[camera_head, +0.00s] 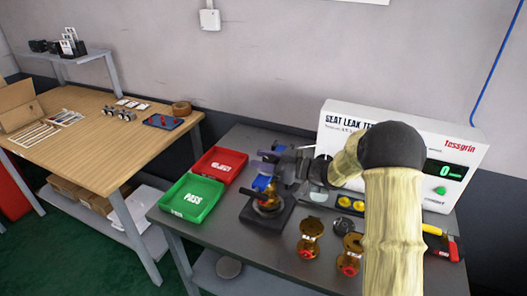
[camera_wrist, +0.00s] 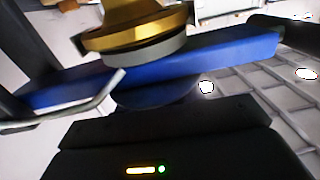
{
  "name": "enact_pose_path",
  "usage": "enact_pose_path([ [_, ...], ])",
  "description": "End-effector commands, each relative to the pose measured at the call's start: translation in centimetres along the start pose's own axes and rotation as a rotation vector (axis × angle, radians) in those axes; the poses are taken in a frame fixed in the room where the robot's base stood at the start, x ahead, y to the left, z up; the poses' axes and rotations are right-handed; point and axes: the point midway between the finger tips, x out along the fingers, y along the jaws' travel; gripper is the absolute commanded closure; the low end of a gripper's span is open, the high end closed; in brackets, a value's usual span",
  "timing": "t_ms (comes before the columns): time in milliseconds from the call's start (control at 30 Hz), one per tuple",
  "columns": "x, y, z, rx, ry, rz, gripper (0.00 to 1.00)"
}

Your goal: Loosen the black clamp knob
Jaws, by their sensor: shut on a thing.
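My gripper (camera_head: 268,172) is down at the dark valve fixture (camera_head: 252,216) on the grey bench. It is shut at the fixture's upper side, beside a blue part (camera_head: 262,184). In the wrist view, a blue bar (camera_wrist: 235,52) crosses the picture close in front of my gripper's black body. A brass valve part (camera_wrist: 138,28) with a grey ring under it stands against the bar. The black clamp knob cannot be made out clearly in either view; the place where my fingers hold is largely hidden.
A green PASS tray (camera_head: 192,210) and a red tray (camera_head: 220,151) stand left of the fixture. Two brass valves (camera_head: 311,228) (camera_head: 349,246) stand at the front right. The white seat leak tester (camera_head: 455,150) is behind my arm. A wooden table (camera_head: 95,155) is farther left.

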Motion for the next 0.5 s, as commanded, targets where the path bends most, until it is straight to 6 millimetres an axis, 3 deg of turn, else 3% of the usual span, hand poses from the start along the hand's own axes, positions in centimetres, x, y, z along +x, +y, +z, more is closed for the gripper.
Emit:
enact_pose_path([
  [500,-0.19,-0.59,-0.14,-0.003,-0.001,-0.431,0.84],
])
